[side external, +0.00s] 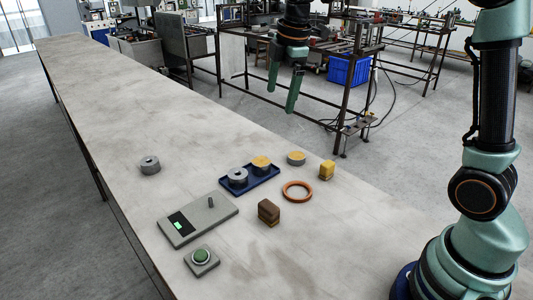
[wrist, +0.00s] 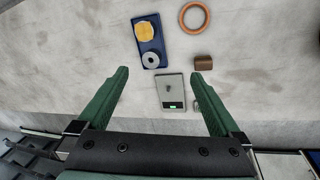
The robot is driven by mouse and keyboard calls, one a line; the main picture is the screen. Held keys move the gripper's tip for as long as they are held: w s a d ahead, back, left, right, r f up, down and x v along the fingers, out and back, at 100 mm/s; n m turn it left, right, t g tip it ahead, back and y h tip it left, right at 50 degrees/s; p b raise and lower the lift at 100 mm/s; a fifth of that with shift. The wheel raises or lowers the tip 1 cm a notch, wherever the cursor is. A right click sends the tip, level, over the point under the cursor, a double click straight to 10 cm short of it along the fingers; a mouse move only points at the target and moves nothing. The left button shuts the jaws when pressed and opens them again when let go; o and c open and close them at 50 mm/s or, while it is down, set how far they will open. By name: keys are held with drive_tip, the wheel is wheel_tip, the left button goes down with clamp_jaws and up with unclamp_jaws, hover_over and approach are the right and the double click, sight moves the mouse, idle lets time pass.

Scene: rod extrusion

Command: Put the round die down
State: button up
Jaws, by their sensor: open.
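A round grey die with a centre hole (side external: 237,176) sits on the near end of a small blue tray (side external: 250,183); it also shows in the wrist view (wrist: 151,60). A yellow-topped round piece (side external: 261,163) sits behind it on the tray. A second grey round piece with a hole (side external: 150,165) stands alone on the bench at the left. I cannot tell which grey piece the task means. My gripper (side external: 282,92) is open and empty, high up and apart from all of them. In the wrist view its fingers (wrist: 160,75) are spread wide.
A grey device with a lit green display and a peg (side external: 210,218) lies in front of the tray, near a green button box (side external: 202,257). A brown block (side external: 268,211), orange ring (side external: 297,190), yellow block (side external: 327,170) and another yellow-topped disc (side external: 296,157) stand to the right. The bench's far left is clear.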

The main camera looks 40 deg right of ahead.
drive_tip(key=s+a+f+m+t, duration=0.2)
drive_tip(key=s+m+t, duration=0.1)
drive_tip(key=s+m, duration=1.1)
drive_tip(key=shift+s+f+m, duration=0.15)
drive_tip(key=shift+s+m, duration=0.25)
drive_tip(key=shift+s, duration=1.35)
drive_tip(key=shift+a, duration=0.1)
